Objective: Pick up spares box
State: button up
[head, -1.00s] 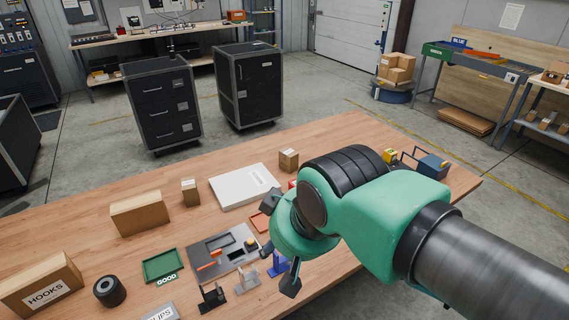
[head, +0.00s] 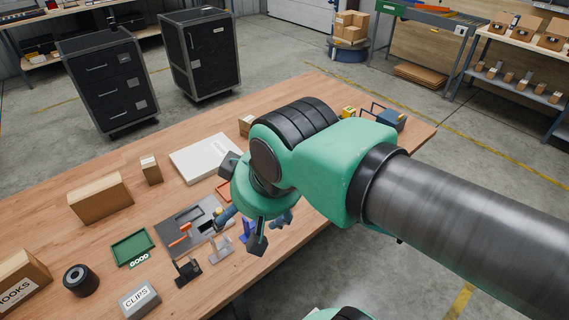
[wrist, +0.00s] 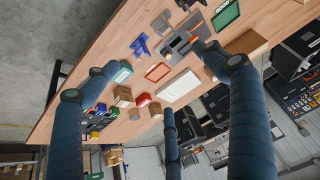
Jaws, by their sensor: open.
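I cannot read the word "spares" on any box, so I cannot tell which is the spares box. Brown boxes stand on the table: a wide one (head: 101,199), a small upright one (head: 151,170), and one labelled HOOKS (head: 22,283) at the left edge. A grey box labelled CLIPS (head: 139,299) is at the front. My gripper (head: 250,228) is open and empty, above the table's front part.
A white flat case (head: 207,157), a grey tray (head: 179,216) with an orange item, a green tray (head: 132,248) marked GOOD and a black roll (head: 81,280) lie on the wooden table (head: 60,235). Small stands (head: 188,271) are at its front edge. Dark cabinets (head: 199,60) stand behind.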

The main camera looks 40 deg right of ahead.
jog(key=shift+r, duration=0.1)
jog(key=w+d+r+m+g+p, duration=0.15)
jog(key=w+d+m+p, duration=0.25)
jog(key=w+d, duration=0.4)
jog(key=w+d+m+g+p, duration=0.2)
jog(key=w+d+m+p, duration=0.3)
jog(key=w, duration=0.6)
jog(key=w+d+f+m+g+p, duration=0.1)
jog(key=w+d+f+m+p, duration=0.1)
jog(key=d+f, duration=0.5)
jog(key=w+d+f+m+g+p, duration=0.1)
jog(key=w+d+f+m, duration=0.4)
jog(key=d, duration=1)
notch_tip(320, 180, down, 3)
jog(key=shift+w+f+p, duration=0.1)
jog(key=shift+w+p, duration=0.35)
jog(key=shift+p, duration=0.25)
jog(key=shift+f+b, duration=0.4)
jog(key=shift+f, duration=3.9)
